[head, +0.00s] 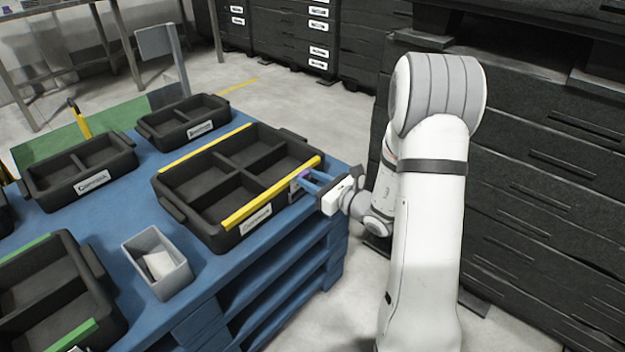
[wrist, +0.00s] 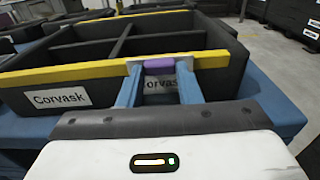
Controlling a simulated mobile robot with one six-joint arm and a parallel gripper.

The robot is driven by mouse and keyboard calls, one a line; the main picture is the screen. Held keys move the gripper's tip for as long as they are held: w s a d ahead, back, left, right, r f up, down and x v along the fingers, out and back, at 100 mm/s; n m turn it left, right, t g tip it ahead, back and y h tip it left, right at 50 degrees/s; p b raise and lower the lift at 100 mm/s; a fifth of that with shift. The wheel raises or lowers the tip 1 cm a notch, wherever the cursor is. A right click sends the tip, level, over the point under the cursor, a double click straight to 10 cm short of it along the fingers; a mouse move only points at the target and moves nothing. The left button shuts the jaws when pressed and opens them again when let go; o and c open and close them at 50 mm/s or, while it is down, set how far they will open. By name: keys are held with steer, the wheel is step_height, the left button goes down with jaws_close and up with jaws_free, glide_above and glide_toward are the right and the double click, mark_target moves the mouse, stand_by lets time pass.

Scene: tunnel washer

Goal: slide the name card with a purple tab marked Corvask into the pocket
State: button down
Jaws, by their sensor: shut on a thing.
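My gripper (head: 303,180) is shut on the purple tab (wrist: 158,66) of a name card at the front wall of the black, yellow-striped crate (head: 195,215). The tab sits between my blue fingertips, near the yellow strip. A white label (wrist: 60,97) reading Corvask is on the same crate wall, to the left.
The crate stands on a blue slatted table (head: 280,230). A small grey bin (head: 140,250) with white pieces is at its left. Other black crates (head: 185,122) stand behind and left. A dark stacked wall (head: 545,190) rises at the right, behind my arm.

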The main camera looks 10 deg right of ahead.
steer(key=shift+f+b, duration=0.5)
steer(key=shift+f, duration=0.2)
stand_by(0.3)
steer(key=shift+s+d+r+p, duration=0.4)
steer(key=shift+s+r, duration=0.1)
steer(key=shift+r, duration=0.15)
steer(key=shift+f, duration=0.1)
steer(key=shift+a+f+b, duration=0.1)
steer(key=shift+f+b, duration=0.25)
steer(key=shift+b, duration=0.1)
steer(key=shift+f+b, duration=0.4)
steer(key=shift+f, duration=0.05)
stand_by(0.8)
